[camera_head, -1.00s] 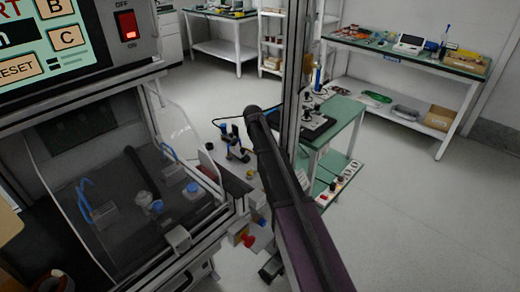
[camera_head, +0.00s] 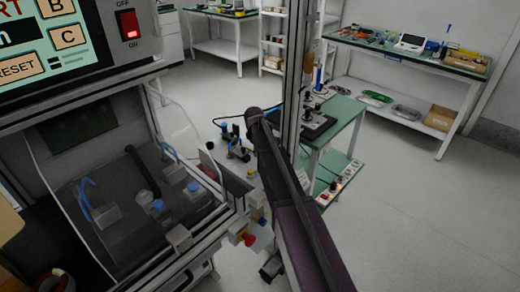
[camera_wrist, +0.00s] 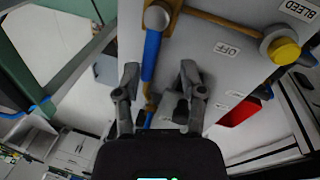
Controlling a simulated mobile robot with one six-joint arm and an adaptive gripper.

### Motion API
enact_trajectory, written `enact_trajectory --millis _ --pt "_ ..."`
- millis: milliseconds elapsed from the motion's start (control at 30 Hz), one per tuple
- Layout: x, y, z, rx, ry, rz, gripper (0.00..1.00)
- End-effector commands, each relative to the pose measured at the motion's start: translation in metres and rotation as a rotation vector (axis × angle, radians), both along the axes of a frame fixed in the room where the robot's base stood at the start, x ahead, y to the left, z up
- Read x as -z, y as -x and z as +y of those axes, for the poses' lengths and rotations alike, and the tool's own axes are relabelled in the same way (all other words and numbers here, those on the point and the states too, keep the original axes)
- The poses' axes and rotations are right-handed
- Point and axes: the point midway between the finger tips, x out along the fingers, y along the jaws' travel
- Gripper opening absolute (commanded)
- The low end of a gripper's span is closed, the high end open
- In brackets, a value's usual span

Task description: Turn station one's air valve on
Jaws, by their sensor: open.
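In the wrist view, the air valve's blue lever (camera_wrist: 151,55) hangs from a round metal pivot (camera_wrist: 157,16) on a brass-coloured pipe. A white "OFF" label (camera_wrist: 227,50) is on the pale panel to its right. My gripper (camera_wrist: 159,72) is open, with one finger on each side of the lever's lower part. The left finger is nearer the lever, and a gap shows on the right. I cannot tell whether either finger touches it. In the head view, my dark arm covers the place of the gripper and lever.
A yellow knob (camera_wrist: 284,50) by a "BLEED" label sits on the same pipe, right of the lever. A red part (camera_wrist: 240,110) is below it. In the head view, a red knob (camera_head: 249,240) is beside my arm. A green-topped table (camera_head: 340,115) stands behind; floor is free at right.

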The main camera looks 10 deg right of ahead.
Motion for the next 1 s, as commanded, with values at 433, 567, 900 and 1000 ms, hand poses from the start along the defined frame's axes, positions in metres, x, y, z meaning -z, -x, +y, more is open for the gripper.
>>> enact_trajectory --millis 433,567,900,1000 --pt "0.0 0.013 0.006 -0.291 -0.002 0.0 0.52" --pt "0.0 0.016 0.006 -0.374 -0.001 0.0 0.52" --pt "-0.003 0.025 0.008 -0.581 -0.001 -0.001 0.52" --pt "-0.016 0.026 0.008 -0.577 -0.001 -0.001 0.52"
